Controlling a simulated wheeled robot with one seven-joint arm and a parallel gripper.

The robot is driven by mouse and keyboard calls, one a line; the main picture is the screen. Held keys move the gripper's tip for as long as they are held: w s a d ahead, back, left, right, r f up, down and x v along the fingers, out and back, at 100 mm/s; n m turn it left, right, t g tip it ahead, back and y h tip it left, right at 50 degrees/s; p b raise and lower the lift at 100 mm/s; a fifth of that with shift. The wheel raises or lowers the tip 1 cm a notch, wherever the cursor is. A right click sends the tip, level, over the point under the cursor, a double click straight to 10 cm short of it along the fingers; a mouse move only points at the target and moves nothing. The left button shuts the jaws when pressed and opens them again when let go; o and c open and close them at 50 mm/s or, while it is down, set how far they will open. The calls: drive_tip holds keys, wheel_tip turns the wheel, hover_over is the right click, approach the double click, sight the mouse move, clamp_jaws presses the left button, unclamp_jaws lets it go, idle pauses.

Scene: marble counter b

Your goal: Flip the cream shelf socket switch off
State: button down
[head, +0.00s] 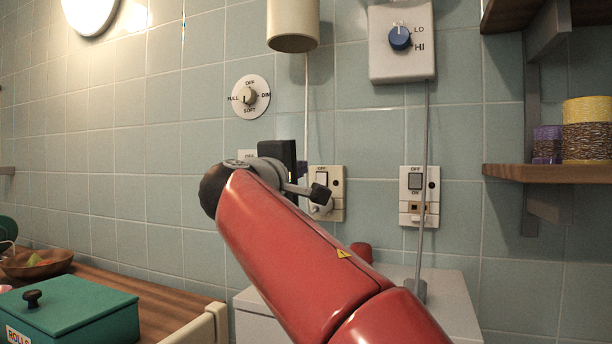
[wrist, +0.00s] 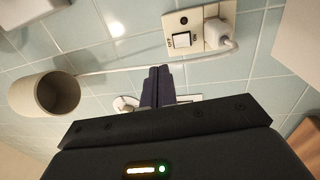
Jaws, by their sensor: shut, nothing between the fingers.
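A cream socket plate (head: 338,206) is on the tiled wall, just right of my wrist and partly covered by it. It has a switch (head: 321,180) marked OFF at the top, with a plug below. In the wrist view the cream plate (wrist: 184,21) shows its rocker (wrist: 181,40) and a white plug with a cord. Which way the rocker is tipped is unclear. My gripper (wrist: 158,72) is shut and empty, its fingers apart from this plate in the picture. It also shows in the head view (head: 277,152), fingertips hidden. Another pale plate (wrist: 196,98) is partly hidden behind the fingers.
A round dial (head: 250,97) is above left. A second socket (head: 418,196) and a blue-knob control box (head: 401,58) are to the right. A cylindrical shade (head: 293,22) hangs above. A wooden shelf (head: 550,173) juts out at right; a green box (head: 66,312) stands lower left.

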drive_tip(key=shift+r+v, duration=0.25)
drive_tip(key=shift+v, duration=0.85)
drive_tip(key=shift+r+v, duration=0.25)
drive_tip(key=shift+v, duration=0.85)
